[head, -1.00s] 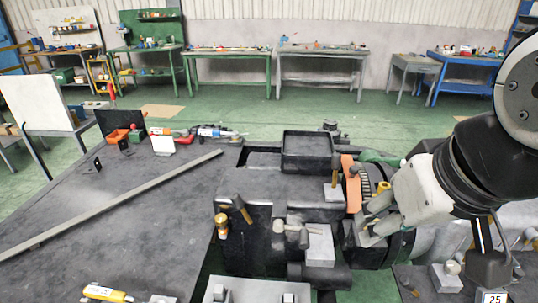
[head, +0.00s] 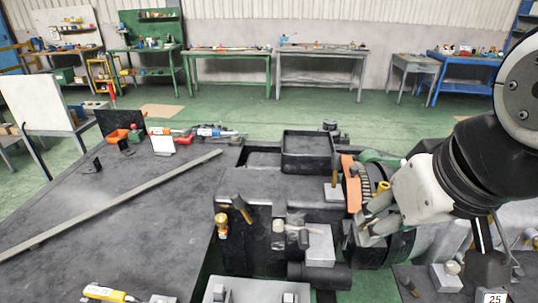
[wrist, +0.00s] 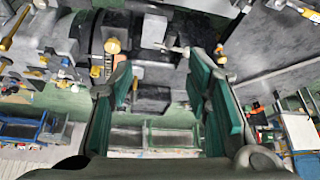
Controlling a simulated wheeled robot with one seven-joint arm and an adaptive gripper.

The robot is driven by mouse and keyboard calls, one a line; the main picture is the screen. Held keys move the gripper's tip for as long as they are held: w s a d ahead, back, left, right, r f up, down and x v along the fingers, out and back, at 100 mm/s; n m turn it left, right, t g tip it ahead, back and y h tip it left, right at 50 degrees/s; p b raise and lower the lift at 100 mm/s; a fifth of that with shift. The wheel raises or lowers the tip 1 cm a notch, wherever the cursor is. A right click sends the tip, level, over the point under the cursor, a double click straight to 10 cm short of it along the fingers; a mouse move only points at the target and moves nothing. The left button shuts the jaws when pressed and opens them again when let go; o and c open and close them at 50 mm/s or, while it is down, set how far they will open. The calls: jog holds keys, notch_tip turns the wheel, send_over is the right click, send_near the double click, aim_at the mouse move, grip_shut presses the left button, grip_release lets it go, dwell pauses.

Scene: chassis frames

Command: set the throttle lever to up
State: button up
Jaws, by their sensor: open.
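My gripper (head: 366,222) is open and empty, beside the right part of the dark machine (head: 285,187). In the wrist view its two green-padded fingers (wrist: 168,100) stand well apart with nothing between them. Several small levers show on the machine: a dark-handled one (head: 241,207) at left, a short one on a grey block (head: 334,178) near the orange band, and a pale-handled one (head: 291,230) beside a larger grey block. No readable label tells me which is the throttle lever. My gripper is right of all three and appears apart from them.
A flat dark table (head: 110,215) with a long grey bar (head: 115,203) lies to the left. A yellow tool (head: 108,293) is at its front. A knobbed lever (head: 452,268) stands at lower right. Workbenches (head: 325,58) line the far wall.

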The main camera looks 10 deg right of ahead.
jog(key=m+g+h+p, duration=0.1)
jog(key=m+g+p, duration=0.15)
jog(key=g, duration=0.35)
send_over(304, 236)
jog(key=a, duration=0.1)
notch_tip(304, 236, down, 17)
jog(key=f+p, duration=0.1)
jog(key=f, duration=0.8)
jog(key=d+f+p, duration=0.1)
jog(key=f, duration=0.4)
jog(key=shift+f+p, duration=0.15)
jog(key=shift+p, duration=0.15)
grip_shut()
